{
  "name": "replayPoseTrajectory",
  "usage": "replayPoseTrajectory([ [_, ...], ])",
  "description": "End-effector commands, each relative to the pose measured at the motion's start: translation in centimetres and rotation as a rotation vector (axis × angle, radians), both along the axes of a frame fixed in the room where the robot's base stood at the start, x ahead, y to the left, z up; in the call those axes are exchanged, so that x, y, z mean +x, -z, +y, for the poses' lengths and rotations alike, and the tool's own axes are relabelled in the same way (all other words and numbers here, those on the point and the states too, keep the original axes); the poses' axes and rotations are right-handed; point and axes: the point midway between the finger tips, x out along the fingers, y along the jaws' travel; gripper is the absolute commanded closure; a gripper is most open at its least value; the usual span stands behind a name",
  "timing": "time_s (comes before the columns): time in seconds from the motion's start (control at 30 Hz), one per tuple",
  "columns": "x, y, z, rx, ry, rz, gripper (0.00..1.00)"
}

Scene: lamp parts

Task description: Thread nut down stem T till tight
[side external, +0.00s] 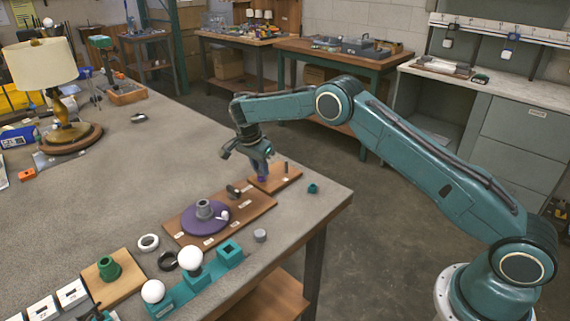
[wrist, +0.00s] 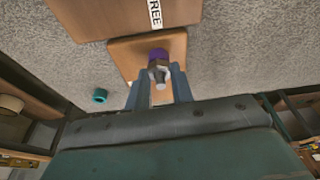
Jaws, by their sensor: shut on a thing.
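My gripper (side external: 262,165) points down over a small wooden board (side external: 289,178) and is closed on a small part. A purple piece (side external: 262,178) shows just under the fingertips, at the board's left side. In the wrist view my gripper's (wrist: 160,82) two blue-grey fingers flank a grey part, with the purple piece (wrist: 158,53) just beyond it. The fingers hide much of it, and I cannot tell which piece is the nut or whether any thread is engaged. A thin grey post (side external: 286,168) stands upright on the board, right of my gripper.
A teal ring-like part (side external: 313,188) lies right of the small board; it also shows in the wrist view (wrist: 99,96). A larger board (side external: 255,207) carries a purple disc (side external: 190,222) with a grey socket (side external: 205,209). A grey cylinder (side external: 260,235) stands near the table edge.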

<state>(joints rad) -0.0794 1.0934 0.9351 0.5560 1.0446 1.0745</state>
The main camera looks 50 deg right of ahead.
Motion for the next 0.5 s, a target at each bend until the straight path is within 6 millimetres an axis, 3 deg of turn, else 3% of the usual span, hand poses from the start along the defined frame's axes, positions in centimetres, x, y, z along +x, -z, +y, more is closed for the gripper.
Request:
replayPoseTrajectory([
  [0.03, -0.01, 0.25, -0.21, -0.001, 0.050, 0.002, 1.00],
  [0.07, -0.07, 0.18, -0.24, -0.001, 0.056, 0.002, 0.73],
  [0.17, -0.06, 0.12, -0.21, -0.001, 0.048, 0.002, 0.53],
  [0.5, -0.01, 0.00, -0.07, -0.001, 0.043, 0.001, 0.51],
])
